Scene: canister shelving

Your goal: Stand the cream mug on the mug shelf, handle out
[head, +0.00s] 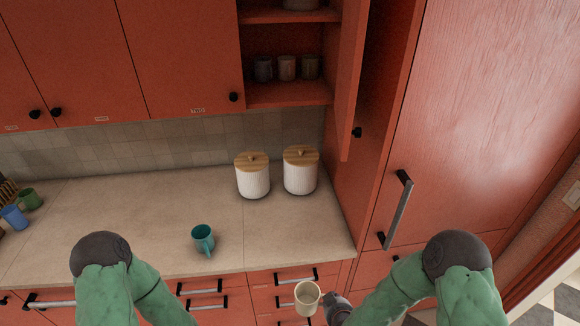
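The cream mug (308,297) is in the air in front of the drawers, low in the head view, its open top facing up. My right gripper (331,300) is at the mug's right side, where its handle seems to be, and appears shut on it; the fingers are small and partly hidden. The mug shelf (285,96) is the lower shelf of the open wall cabinet, well above the mug. My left gripper is below the picture edge; only my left arm shows.
Three mugs, dark (263,69), pinkish (287,68) and brownish (310,67), stand on the shelf. The open cabinet door (351,80) sticks out at its right. Two white canisters (253,178) (300,173) and a teal mug (203,238) stand on the counter (130,225).

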